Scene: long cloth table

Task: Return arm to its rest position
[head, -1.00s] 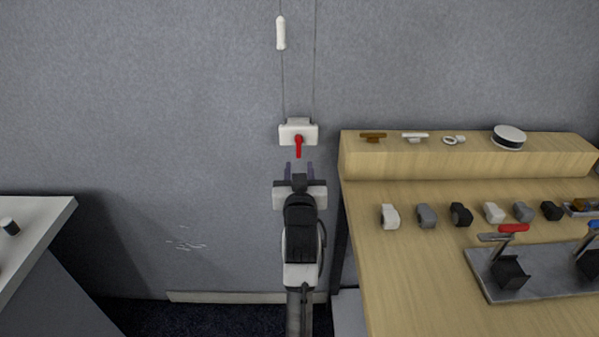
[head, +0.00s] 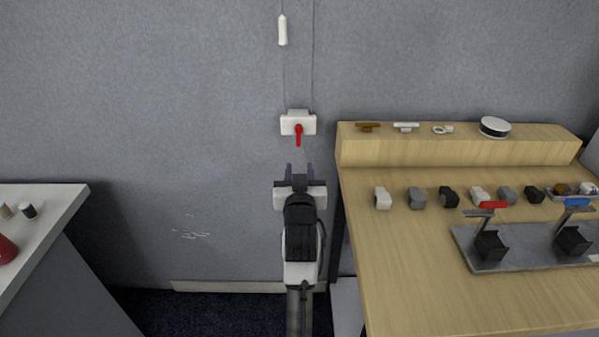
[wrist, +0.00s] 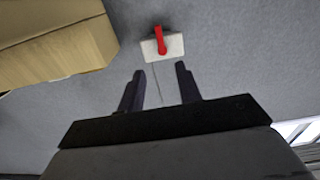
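My gripper (head: 300,172) is stretched out toward the grey wall, with its two dark fingers apart and nothing between them. It also shows in the wrist view (wrist: 160,88), fingers spread. Beyond the fingertips, a white wall box (head: 308,124) carries a red lever (head: 298,136) that hangs downward in the head view. The box (wrist: 172,46) and the red lever (wrist: 160,40) also show in the wrist view, clear of the fingers.
A wooden table (head: 400,290) at right holds a raised shelf (head: 450,150), several small blocks and a grey plate (head: 520,255) with red and blue handles. A white table (head: 50,215) stands at left. A white handle (head: 282,30) hangs on a cord.

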